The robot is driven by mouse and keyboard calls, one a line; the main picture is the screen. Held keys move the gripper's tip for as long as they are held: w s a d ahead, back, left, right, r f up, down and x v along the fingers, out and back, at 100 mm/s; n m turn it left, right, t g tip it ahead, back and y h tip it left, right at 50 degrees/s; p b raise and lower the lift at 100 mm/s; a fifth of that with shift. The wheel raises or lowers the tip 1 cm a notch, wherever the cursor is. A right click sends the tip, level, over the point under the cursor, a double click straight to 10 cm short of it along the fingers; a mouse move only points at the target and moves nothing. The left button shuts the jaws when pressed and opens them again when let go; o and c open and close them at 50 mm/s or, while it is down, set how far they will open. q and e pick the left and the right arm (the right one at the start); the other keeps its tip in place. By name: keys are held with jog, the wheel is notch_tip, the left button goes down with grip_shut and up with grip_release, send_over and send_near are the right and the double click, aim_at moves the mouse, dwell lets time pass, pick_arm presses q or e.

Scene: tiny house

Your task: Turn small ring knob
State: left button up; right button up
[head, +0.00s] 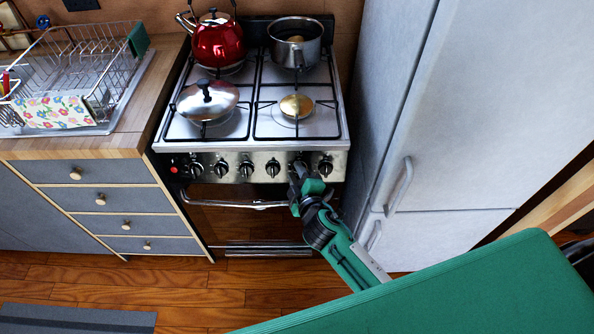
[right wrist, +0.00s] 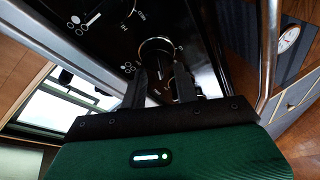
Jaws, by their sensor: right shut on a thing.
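The stove's front panel (head: 235,160) carries a row of dark knobs. My right gripper (head: 298,171) is at the second knob from the right and mostly hides it in the head view. In the right wrist view, the two dark fingers (right wrist: 161,88) stand on either side of the small ring knob (right wrist: 158,72), a dark knob with a bright metal ring at its base. The right gripper is shut on this knob. The knob's exact angle is hard to tell. The rightmost knob (head: 325,166) is just beside the gripper. My left gripper is not in view.
The oven handle (head: 235,204) runs below the knobs, close to my right gripper. On the stovetop are a red kettle (head: 219,44), a steel pot (head: 296,45) and a lidded pan (head: 207,98). The fridge (head: 430,110) stands close on the right, drawers (head: 100,200) on the left.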

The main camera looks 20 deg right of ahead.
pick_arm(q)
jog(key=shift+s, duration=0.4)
pick_arm(e)
jog(key=o, duration=0.9)
jog(key=shift+o, duration=0.2)
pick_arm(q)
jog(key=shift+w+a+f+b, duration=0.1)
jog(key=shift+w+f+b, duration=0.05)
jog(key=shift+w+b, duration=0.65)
pick_arm(e)
jog(key=s+r, duration=0.2)
jog(key=s, duration=1.1)
jog(key=shift+s+d+r, duration=0.15)
jog(key=shift+s+r, duration=0.1)
jog(key=shift+r, duration=0.05)
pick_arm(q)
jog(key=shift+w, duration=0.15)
